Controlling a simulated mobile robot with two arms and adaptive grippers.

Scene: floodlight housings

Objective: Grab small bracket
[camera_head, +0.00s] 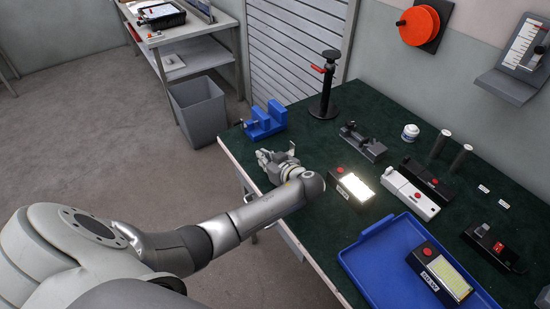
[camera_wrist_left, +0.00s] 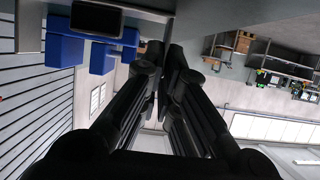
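I cannot pick out a small bracket with certainty in either view. My left gripper (camera_head: 278,154) is over the near left part of the green table, close to the blue vise and low near the tabletop. In the left wrist view its dark fingers (camera_wrist_left: 166,55) run up the middle and converge, with a narrow light gap and nothing seen between them. How far they are open is unclear. My right gripper is not in view.
The blue vise (camera_head: 265,121) also shows in the left wrist view (camera_wrist_left: 75,45). A black stand (camera_head: 325,95), a dark fixture (camera_head: 362,143) and a lit floodlight housing (camera_head: 351,187) are beyond the gripper. A blue tray (camera_head: 371,265) holds another housing (camera_head: 440,272). A grey bin (camera_head: 200,110) stands left.

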